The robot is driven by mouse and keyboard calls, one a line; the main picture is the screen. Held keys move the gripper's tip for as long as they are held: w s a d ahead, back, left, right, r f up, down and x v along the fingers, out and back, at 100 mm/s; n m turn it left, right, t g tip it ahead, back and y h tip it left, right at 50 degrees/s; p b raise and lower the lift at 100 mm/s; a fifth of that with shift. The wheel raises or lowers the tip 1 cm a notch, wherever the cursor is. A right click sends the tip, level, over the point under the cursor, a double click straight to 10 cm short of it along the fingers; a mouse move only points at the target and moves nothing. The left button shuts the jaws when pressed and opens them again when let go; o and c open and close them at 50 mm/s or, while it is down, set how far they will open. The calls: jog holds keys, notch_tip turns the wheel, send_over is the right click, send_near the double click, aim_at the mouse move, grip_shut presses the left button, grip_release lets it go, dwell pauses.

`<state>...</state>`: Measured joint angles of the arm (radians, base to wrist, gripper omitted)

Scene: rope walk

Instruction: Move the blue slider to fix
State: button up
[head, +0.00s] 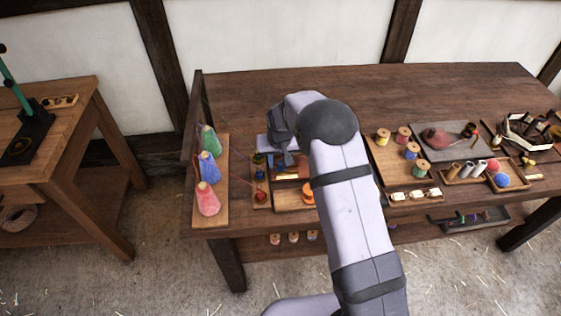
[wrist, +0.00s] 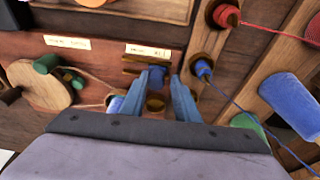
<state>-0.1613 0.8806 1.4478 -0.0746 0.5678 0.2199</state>
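The blue slider (wrist: 157,75) is a small blue block in a slot of a reddish-brown wooden panel (wrist: 105,47), seen in the wrist view. A small pale label (wrist: 148,50) sits just above the slot; its lettering is too small to read surely. My gripper (wrist: 158,82) points at the panel with one finger on each side of the slider. The fingers stand apart, with narrow gaps seeming to show beside the slider. In the head view, my gripper (head: 284,152) is over the panel, and my arm hides part of it; the slider is not clearly visible there.
A second label (wrist: 67,42) and a wooden disc (wrist: 42,85) with green pegs lie left of the slot. Red (wrist: 225,15) and blue (wrist: 203,68) thread spools stand close on the right. Coloured cones (head: 208,168) stand on the left board. The table's back (head: 400,92) is clear.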

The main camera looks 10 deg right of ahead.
jog(key=shift+d, duration=0.2)
dwell(0.6)
jog(key=shift+r, duration=0.15)
jog(key=shift+w+p+v, duration=0.25)
jog(key=shift+p+v, duration=0.55)
jog(key=shift+v, duration=0.3)
jog(key=shift+w+p+v, duration=0.3)
jog(key=shift+p+v, duration=0.45)
jog(key=shift+v, duration=0.35)
jog(key=shift+w+p+v, duration=0.25)
jog(key=shift+p+v, duration=0.55)
jog(key=shift+v, duration=0.3)
jog(key=shift+r, duration=0.2)
